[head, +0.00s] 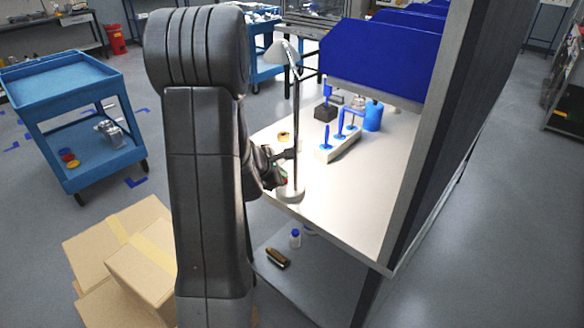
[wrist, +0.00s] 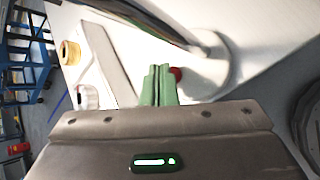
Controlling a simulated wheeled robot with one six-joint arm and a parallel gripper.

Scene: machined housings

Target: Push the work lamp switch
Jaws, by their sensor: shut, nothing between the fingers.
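The work lamp stands near the front left of the white bench, with its pale shade (head: 281,53), thin upright pole (head: 295,130) and round base (head: 291,194). Its base (wrist: 215,75) also shows in the wrist view, with a small red switch (wrist: 176,74) beside it. My gripper (wrist: 159,72) has its two green fingers shut together with nothing between them. The fingertips are right beside the red switch, which is partly hidden; I cannot tell whether they touch. In the head view my gripper (head: 284,178) is low at the lamp base, mostly hidden by my arm.
A rack with blue-handled tools (head: 340,142), a dark block (head: 325,112) and a blue cylinder (head: 373,116) stand farther back on the bench (head: 368,195). A yellow roll (head: 284,136) lies behind the lamp. The bench's right front is clear.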

